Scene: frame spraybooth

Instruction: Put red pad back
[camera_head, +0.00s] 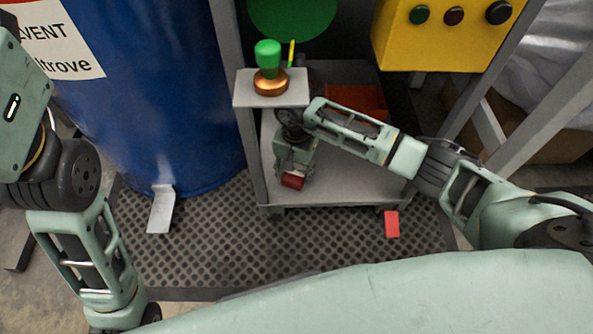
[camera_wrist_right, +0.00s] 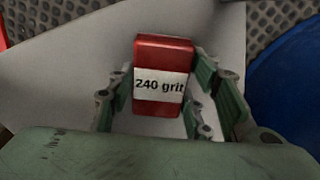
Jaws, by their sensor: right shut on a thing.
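My right gripper (camera_head: 291,172) is shut on a small red pad (camera_head: 293,181), above the front left part of a grey lower shelf (camera_head: 340,180). In the right wrist view the red pad (camera_wrist_right: 163,75) has a white label reading "240 grit" and sits between the fingers of my right gripper (camera_wrist_right: 163,95). The grey surface lies behind it. A second flat red piece (camera_head: 392,223) lies on the dark mat by the shelf's front right corner. My left arm is at the left, but its gripper is outside the head view.
A blue drum (camera_head: 160,100) stands left of the shelf. A small upper shelf (camera_head: 270,98) carries a green-knobbed tool (camera_head: 268,62). An orange-red bin (camera_head: 358,98) sits at the back of the lower shelf. A yellow button box (camera_head: 445,40) hangs at upper right.

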